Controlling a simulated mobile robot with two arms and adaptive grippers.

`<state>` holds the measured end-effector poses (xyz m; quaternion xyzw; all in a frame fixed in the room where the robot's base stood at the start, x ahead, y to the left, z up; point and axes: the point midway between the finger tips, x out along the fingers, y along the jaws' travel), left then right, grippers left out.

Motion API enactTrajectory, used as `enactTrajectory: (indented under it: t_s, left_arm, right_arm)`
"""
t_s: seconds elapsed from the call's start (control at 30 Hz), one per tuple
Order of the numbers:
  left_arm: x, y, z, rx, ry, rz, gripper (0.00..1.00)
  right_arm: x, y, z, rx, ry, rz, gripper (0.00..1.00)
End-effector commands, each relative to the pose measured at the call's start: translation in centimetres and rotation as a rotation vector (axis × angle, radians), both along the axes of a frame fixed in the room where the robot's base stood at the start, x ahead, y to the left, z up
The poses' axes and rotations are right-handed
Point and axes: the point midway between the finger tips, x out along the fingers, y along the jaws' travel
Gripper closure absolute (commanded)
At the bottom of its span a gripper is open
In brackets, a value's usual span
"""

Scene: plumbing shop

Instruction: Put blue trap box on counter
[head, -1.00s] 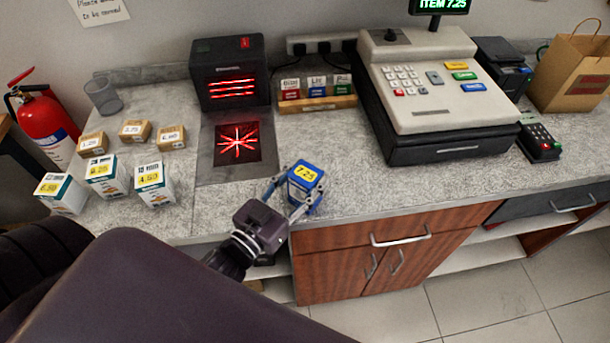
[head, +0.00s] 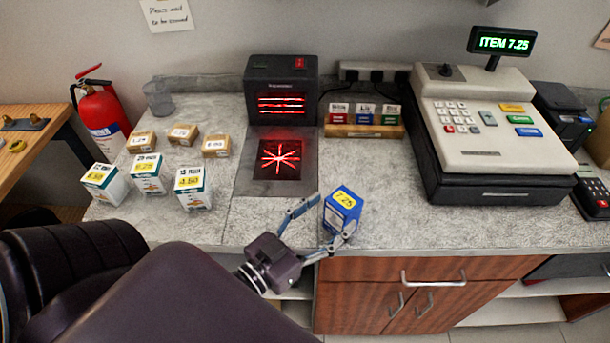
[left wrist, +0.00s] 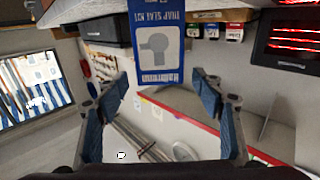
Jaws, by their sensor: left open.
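The blue trap box (head: 342,208) has a yellow 7.25 label on top. It appears to stand upright on the counter (head: 400,228) near its front edge. My left gripper (head: 333,214) is open at the box, its fingers spread wider than the box. The left finger is clear of it; the right finger is close beside it, and I cannot tell whether they touch. In the left wrist view the box (left wrist: 158,45) is ahead at top centre, beyond the open fingertips (left wrist: 163,88). My right gripper is not in view.
The scanner (head: 282,95) glows red, with its lit plate (head: 255,185) in the counter. The cash register (head: 485,150) is right; its display (head: 503,41) reads ITEM 7.25. Small cartons (head: 150,175) stand at left. Counter around the blue box is clear.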

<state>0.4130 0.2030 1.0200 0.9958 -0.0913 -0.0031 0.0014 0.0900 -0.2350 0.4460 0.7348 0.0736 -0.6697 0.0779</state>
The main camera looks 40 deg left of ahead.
Motion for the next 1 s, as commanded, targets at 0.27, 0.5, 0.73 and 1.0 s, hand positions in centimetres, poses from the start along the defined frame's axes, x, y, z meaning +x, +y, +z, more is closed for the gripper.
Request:
enactTrajectory:
  t_s: [0.27, 0.5, 0.73, 1.0]
  left_arm:
    - [-4.4, 0.8, -0.2, 0.0, 0.002, 0.002, 0.38]
    - [-6.6, 1.2, 0.0, 0.001, 0.0, 0.001, 0.38]
    - [-7.1, 1.3, 0.1, 0.001, -0.001, 0.001, 0.38]
    - [-7.0, 1.3, 0.1, 0.0, -0.001, 0.001, 0.38]
  right_arm:
    - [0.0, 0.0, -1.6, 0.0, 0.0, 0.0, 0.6]
    - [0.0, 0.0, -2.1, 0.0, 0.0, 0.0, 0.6]
    - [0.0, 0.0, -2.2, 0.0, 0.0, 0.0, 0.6]
    - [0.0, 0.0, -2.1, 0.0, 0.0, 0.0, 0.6]
